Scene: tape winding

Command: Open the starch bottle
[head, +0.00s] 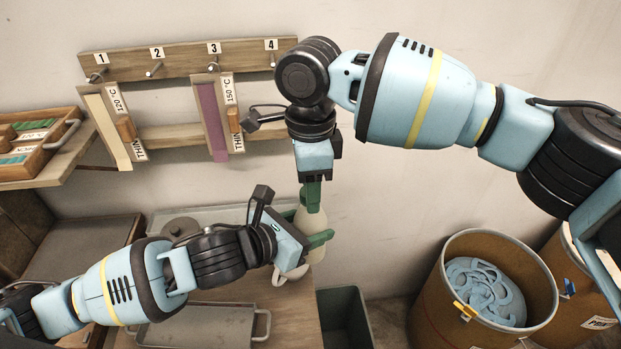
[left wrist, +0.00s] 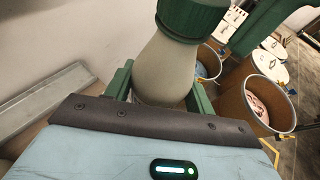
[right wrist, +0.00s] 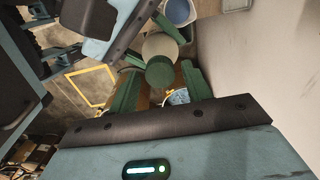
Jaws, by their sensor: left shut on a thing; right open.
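The starch bottle (left wrist: 165,70) is pale with a dark green screw cap (left wrist: 190,18) on its neck. In the head view its pale body (head: 308,218) shows partly behind the grippers. My left gripper (head: 308,246) is shut on the bottle's body, with a green finger on each side in the left wrist view. My right gripper (head: 312,192) points down from above the bottle. In the right wrist view the cap (right wrist: 160,72) sits between its open fingers, with gaps on both sides.
A work table (head: 290,305) with grey trays lies below the arms. A dark green bin (head: 345,315) stands beside it. Brown drums (head: 430,290) are at the lower right. A wall rack (head: 190,58) holds hanging samples.

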